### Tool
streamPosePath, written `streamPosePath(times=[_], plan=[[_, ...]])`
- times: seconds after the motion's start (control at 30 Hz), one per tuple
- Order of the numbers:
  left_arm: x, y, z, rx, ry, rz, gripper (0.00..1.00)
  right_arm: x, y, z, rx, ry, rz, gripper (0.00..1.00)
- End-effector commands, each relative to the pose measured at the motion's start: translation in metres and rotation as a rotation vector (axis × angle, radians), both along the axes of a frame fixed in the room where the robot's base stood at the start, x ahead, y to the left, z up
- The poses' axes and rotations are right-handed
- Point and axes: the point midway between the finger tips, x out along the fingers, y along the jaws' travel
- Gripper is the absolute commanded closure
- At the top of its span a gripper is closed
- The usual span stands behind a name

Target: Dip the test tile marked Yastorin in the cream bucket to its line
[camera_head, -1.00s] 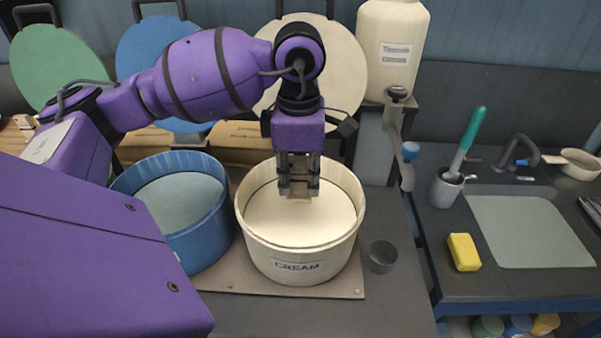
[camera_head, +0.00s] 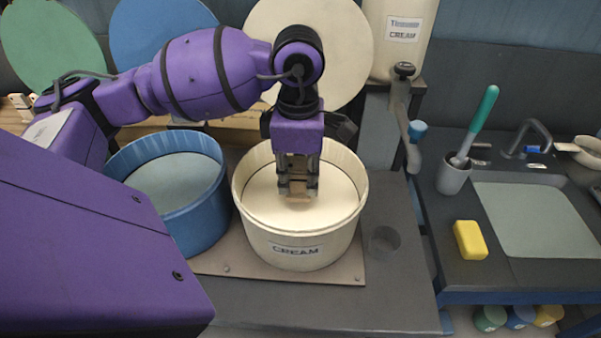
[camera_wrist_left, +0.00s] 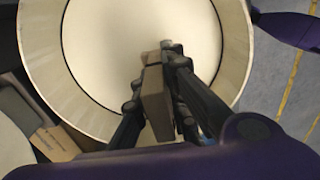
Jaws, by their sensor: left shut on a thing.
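The cream bucket (camera_head: 297,250), a pale tub labelled CREAM, stands on a board at the middle of the bench, full of cream glaze (camera_head: 262,200). My left gripper (camera_head: 298,188) points down inside the bucket's rim, shut on a small tan-brown tile (camera_head: 299,198). The tile also shows between the fingers in the left wrist view (camera_wrist_left: 155,98). Its lower part is hard to see, and I cannot tell whether it touches the glaze. No name or line on it is readable. My right gripper is not in view.
A blue bucket (camera_head: 205,215) stands left of the cream one. A dispenser with a lever (camera_head: 414,135) stands behind right. A yellow sponge (camera_head: 470,240) and a sink (camera_head: 535,220) are farther right.

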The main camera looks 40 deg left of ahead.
Motion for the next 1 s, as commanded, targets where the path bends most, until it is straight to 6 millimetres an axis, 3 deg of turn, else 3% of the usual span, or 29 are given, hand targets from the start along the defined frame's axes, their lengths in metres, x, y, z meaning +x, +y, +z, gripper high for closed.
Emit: streamPosePath(times=[1.0], plan=[[0.0,0.0,-0.053,-0.001,0.002,0.001,1.0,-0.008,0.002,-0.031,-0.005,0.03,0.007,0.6]])
